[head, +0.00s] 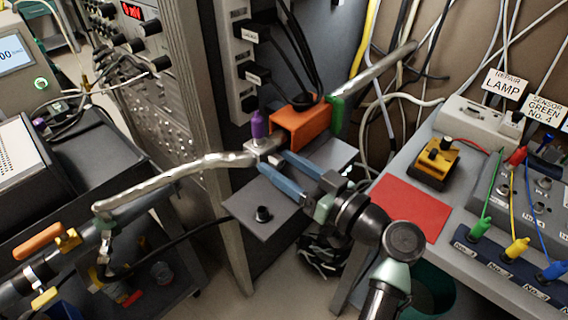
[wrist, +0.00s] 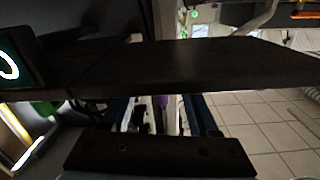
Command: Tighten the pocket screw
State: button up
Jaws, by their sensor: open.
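A purple-handled screw (head: 258,127) stands upright on a small metal block (head: 262,148) beside an orange housing (head: 301,124); it looks like the pocket screw. My gripper (head: 278,164) is open, with two blue fingers pointing up-left toward the metal block. Its fingertips are close to the block, below and right of the purple handle; I cannot tell whether they touch it. In the wrist view a purple strip (wrist: 167,112) shows between my gripper's dark blue fingers (wrist: 160,112), with pale metal beside it. The screw's lower end is hidden.
A grey plate (head: 255,197) with a black knob (head: 263,213) lies under my fingers. A silver pipe (head: 165,180) runs left from the block. A table with a red mat (head: 408,207) and wired boxes stands at right. A dark bar (wrist: 150,65) crosses the wrist view.

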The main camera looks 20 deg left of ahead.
grip_shut()
dwell(0.3)
